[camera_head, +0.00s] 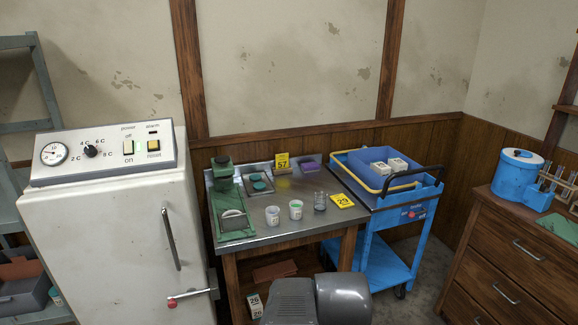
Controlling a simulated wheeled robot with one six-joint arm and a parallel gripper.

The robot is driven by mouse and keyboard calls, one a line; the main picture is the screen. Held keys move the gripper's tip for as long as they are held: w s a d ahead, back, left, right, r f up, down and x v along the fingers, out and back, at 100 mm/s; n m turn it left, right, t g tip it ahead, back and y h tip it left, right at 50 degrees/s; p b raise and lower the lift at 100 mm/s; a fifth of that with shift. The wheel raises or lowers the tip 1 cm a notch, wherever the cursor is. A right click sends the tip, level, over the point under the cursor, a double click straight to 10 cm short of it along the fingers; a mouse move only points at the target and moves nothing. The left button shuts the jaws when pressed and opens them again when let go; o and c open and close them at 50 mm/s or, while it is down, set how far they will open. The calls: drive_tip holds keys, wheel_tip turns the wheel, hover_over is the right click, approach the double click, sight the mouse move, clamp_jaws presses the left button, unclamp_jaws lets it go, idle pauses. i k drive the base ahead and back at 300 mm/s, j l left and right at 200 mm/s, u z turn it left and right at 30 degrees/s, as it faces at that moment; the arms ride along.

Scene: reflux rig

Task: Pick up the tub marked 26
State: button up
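A small white item with dark digits that look like 26 (254,300) is low under the metal-topped table, left of my grey arm part. More digits show beneath, too small to read surely, and its lower part is cut off or hidden, so I cannot tell its full shape. A grey rounded part of my arm fills the bottom middle. My gripper's fingers do not show.
A white fridge (110,250) stands left, a blue cart (386,262) right, a wooden drawer unit (510,262) far right.

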sight(296, 210)
drive_tip(key=i+j+u, duration=0.15)
drive_tip(key=i+j, duration=0.15)
drive_tip(key=i, duration=0.15)
drive_tip(key=i+j+u, duration=0.15)
drive_tip(key=i, duration=0.35)
drive_tip(key=i+j+u, duration=0.15)
drive_tip(key=i, duration=0.35)
drive_tip(key=j, duration=0.1)
